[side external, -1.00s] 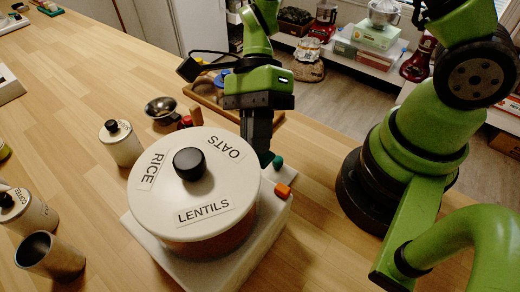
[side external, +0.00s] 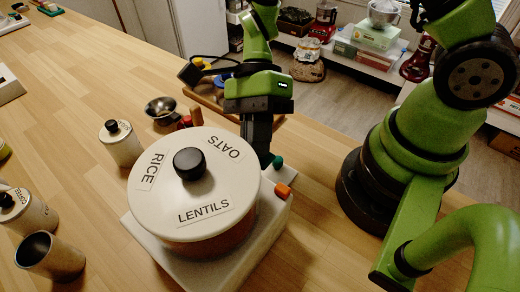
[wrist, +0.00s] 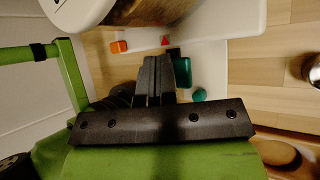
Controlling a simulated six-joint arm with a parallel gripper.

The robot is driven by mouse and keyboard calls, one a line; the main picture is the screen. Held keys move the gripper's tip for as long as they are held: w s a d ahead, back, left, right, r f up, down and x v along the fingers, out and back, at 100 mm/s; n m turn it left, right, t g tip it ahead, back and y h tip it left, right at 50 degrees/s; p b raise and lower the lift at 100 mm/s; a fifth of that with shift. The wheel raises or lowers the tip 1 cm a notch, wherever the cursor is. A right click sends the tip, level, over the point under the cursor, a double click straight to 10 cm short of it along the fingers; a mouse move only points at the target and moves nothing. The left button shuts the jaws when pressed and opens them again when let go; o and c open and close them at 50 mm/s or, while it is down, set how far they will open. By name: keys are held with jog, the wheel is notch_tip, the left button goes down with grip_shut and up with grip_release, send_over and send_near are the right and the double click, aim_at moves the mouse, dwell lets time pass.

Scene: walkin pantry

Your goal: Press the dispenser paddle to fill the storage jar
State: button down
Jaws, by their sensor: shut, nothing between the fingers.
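The dispenser (side external: 200,225) is a wide drum with a cream lid marked RICE, OATS and LENTILS and a black knob. It stands on a pale base (side external: 262,232). An orange block (side external: 284,191) and a green knob (side external: 277,162) show at its right side. In the wrist view there are the orange block (wrist: 119,46), a red triangle (wrist: 165,41), a dark green block (wrist: 184,72) and the green knob (wrist: 199,95). My gripper (side external: 263,162) is shut and empty, fingers pointing down behind the drum. In the wrist view its fingertips (wrist: 157,60) are close beside the dark green block; contact is unclear.
A lidded canister (side external: 121,143), a COFFEE canister (side external: 27,212) and an open dark cup (side external: 50,256) stand left of the dispenser. A metal bowl (side external: 160,108) and a wooden tray (side external: 213,98) lie behind it.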

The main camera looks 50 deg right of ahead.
jog(key=shift+f, duration=0.35)
jog(key=shift+r, duration=0.2)
dwell(0.4)
jog(key=shift+r, duration=0.95)
jog(key=shift+r, duration=2.5)
